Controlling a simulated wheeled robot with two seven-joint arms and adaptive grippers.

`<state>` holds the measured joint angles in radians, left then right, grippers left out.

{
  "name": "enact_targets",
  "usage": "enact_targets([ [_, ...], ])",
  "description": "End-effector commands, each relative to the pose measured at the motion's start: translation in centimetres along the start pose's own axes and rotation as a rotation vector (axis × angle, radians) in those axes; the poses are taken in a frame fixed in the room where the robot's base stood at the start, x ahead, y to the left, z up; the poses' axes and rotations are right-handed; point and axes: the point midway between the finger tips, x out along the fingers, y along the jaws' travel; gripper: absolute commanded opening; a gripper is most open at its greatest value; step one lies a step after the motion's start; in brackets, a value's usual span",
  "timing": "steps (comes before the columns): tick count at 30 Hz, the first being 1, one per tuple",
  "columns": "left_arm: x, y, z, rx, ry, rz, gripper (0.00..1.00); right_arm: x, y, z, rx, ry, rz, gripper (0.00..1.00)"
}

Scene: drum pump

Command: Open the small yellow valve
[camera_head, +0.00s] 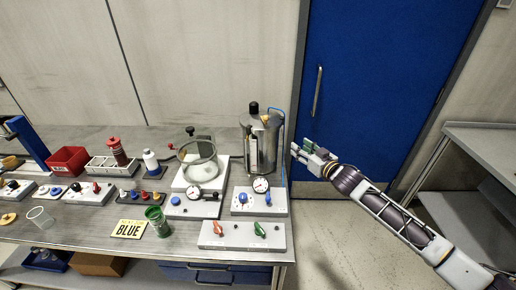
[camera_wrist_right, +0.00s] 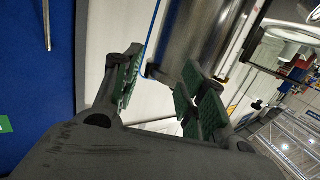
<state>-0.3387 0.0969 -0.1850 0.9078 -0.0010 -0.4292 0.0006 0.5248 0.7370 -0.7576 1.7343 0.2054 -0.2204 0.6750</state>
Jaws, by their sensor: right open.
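A tall metal drum (camera_head: 262,150) with a black knob on top stands at the back right of the bench. A small yellowish part (camera_head: 266,120) shows near its top; it is too small to tell whether it is the yellow valve or how it is set. A blue tube (camera_head: 284,140) runs down the drum's right side. My right gripper (camera_head: 300,150) is open and empty, just right of the drum and apart from it. In the right wrist view, the open green-padded fingers (camera_wrist_right: 162,82) point toward the drum's shiny side (camera_wrist_right: 188,40). No yellow valve shows clearly there.
A grey panel with red and green handles (camera_head: 240,235) and gauge boxes (camera_head: 258,200) stand in front of the drum. A glass vessel (camera_head: 197,160) is left of it. A blue door (camera_head: 375,80) is behind. Floor right of the bench is clear.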

Motion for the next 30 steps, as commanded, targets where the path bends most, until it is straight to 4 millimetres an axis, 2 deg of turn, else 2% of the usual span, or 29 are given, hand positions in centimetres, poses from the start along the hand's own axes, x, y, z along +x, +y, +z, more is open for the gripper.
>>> enact_targets([
  [1,0.9,0.0,1.2,0.001,-0.008,0.000,0.42,-0.2,-0.8,-1.4,-0.008,0.019,-0.020,0.42],
  [6,2.7,0.0,4.9,0.005,-0.021,0.000,0.42,-1.2,-3.8,-5.5,-0.012,0.066,-0.090,0.42],
  [12,3.9,0.0,8.0,0.008,-0.032,0.000,0.42,-2.5,-6.4,-8.5,-0.012,0.096,-0.148,0.42],
  [17,4.2,0.0,9.0,0.009,-0.034,0.000,0.42,-3.0,-7.3,-9.2,-0.011,0.102,-0.167,0.42],
  [30,4.1,0.0,9.1,0.009,-0.034,0.000,0.42,-2.9,-7.4,-9.3,-0.010,0.104,-0.168,0.42],
])
